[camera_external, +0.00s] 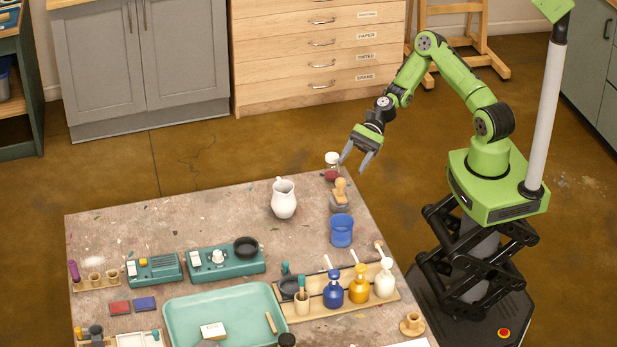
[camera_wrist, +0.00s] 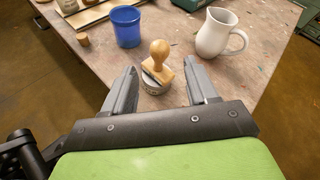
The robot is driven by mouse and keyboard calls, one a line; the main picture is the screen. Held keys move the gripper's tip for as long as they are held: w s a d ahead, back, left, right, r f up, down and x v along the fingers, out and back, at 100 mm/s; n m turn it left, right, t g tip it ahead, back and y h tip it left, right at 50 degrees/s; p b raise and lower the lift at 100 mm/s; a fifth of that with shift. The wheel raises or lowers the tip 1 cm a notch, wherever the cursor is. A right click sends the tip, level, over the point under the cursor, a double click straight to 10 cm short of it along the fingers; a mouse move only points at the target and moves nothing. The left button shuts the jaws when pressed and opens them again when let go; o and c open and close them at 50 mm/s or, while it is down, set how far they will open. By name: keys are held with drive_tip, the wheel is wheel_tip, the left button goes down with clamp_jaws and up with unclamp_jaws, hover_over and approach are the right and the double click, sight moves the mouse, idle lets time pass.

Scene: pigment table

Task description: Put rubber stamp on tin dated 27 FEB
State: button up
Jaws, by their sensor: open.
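The rubber stamp (camera_external: 340,187) has a rounded wooden handle and a wooden base. It appears to rest on top of a low grey round tin (camera_external: 337,207) near the table's far right corner. In the wrist view the stamp (camera_wrist: 159,50) stands above the tin (camera_wrist: 153,87), beyond and between my fingers. No date can be read on the tin. My gripper (camera_external: 353,167) is open and empty, above the table's far right edge. Its fingers (camera_wrist: 161,78) also show in the wrist view, on either side of the stamp's line and apart from it.
A blue cup (camera_external: 341,231) and a white pitcher (camera_external: 284,201) stand close to the stamp. A jar with dark red contents (camera_external: 331,173) stands behind it. Pump bottles (camera_external: 359,289), a teal tray (camera_external: 205,310) and teal devices (camera_external: 232,263) fill the front. The far left tabletop is mostly clear.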

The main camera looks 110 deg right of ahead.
drive_tip(key=s+a+r+n+g+h, duration=0.2)
drive_tip(key=s+a+r+n+h, duration=0.2)
drive_tip(key=s+r+n, duration=0.7)
drive_tip(key=s+a+r+n+g+h, duration=0.2)
drive_tip(key=s+a+r+n+h, duration=0.3)
drive_tip(key=s+a+r+n, duration=0.3)
drive_tip(key=s+r+n, duration=0.3)
drive_tip(key=s+n, duration=0.1)
drive_tip(key=n, duration=0.1)
drive_tip(key=shift+g, duration=0.3)
drive_tip(key=shift+a+r, duration=0.1)
drive_tip(key=shift+a, duration=0.05)
drive_tip(key=shift+r+p, duration=0.9)
drive_tip(key=shift+p, duration=0.2)
